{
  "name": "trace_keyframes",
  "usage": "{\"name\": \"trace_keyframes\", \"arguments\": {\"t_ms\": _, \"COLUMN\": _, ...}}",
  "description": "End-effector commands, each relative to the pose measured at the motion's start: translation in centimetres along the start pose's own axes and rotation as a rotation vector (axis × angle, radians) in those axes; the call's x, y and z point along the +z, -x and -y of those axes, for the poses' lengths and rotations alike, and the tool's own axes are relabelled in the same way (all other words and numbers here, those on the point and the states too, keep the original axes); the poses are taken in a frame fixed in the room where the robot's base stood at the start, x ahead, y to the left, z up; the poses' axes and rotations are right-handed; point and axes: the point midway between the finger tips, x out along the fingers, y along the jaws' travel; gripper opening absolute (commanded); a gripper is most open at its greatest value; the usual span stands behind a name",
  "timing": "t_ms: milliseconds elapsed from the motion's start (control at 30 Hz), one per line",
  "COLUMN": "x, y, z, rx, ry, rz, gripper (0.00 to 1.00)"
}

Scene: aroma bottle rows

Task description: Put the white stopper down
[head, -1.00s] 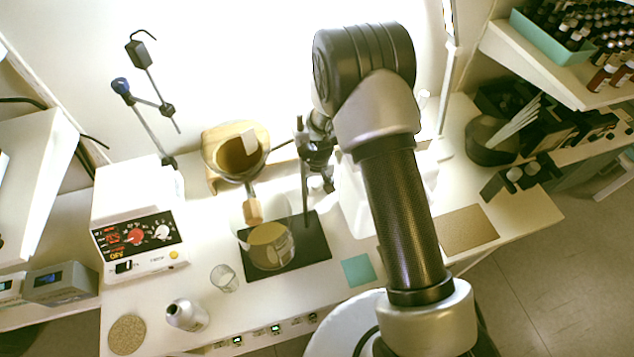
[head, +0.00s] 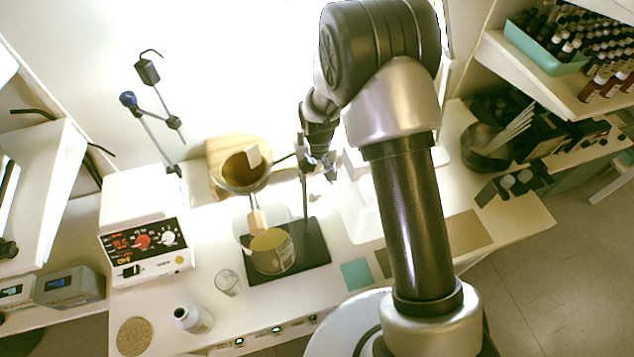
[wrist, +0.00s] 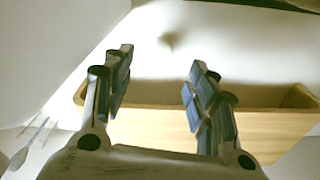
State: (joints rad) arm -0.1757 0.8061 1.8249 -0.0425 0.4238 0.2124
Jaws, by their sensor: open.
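My gripper (wrist: 158,88) is open in the wrist view, with a clear gap between its two fingers and nothing held there. Beyond the fingertips is a pale surface with a small blurred pale bump (wrist: 168,41); I cannot tell whether this is the white stopper. I cannot make out the white stopper for certain in the head view.
Near the gripper are a glass vessel of amber liquid (head: 270,256) on a black plate (head: 314,252) and a tilted bowl (head: 236,172). An empty glass (head: 228,284) stands nearby.

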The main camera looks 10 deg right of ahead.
Motion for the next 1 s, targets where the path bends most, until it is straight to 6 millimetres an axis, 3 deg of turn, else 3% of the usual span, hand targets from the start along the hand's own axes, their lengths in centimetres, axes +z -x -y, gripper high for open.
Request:
{"name": "trace_keyframes", "arguments": {"t_ms": 33, "x": -1.1, "y": 3.1, "z": -0.1, "rx": 0.000, "ry": -0.007, "rz": 0.009, "gripper": 0.53}}
{"name": "trace_keyframes", "arguments": {"t_ms": 100, "x": -1.6, "y": 5.5, "z": -0.1, "rx": 0.000, "ry": -0.016, "rz": 0.042, "gripper": 0.53}}
{"name": "trace_keyframes", "arguments": {"t_ms": 233, "x": -1.9, "y": 7.5, "z": -0.2, "rx": -0.001, "ry": -0.022, "rz": 0.084, "gripper": 0.53}}
{"name": "trace_keyframes", "arguments": {"t_ms": 700, "x": -0.8, "y": -2.1, "z": -0.2, "rx": 0.000, "ry": -0.023, "rz": 0.092, "gripper": 0.53}}
{"name": "trace_keyframes", "arguments": {"t_ms": 833, "x": -0.8, "y": -3.9, "z": -0.1, "rx": -0.001, "ry": -0.023, "rz": 0.090, "gripper": 0.53}}
{"name": "trace_keyframes", "arguments": {"t_ms": 1000, "x": -0.7, "y": -4.6, "z": -0.1, "rx": -0.001, "ry": -0.023, "rz": 0.089, "gripper": 0.53}}
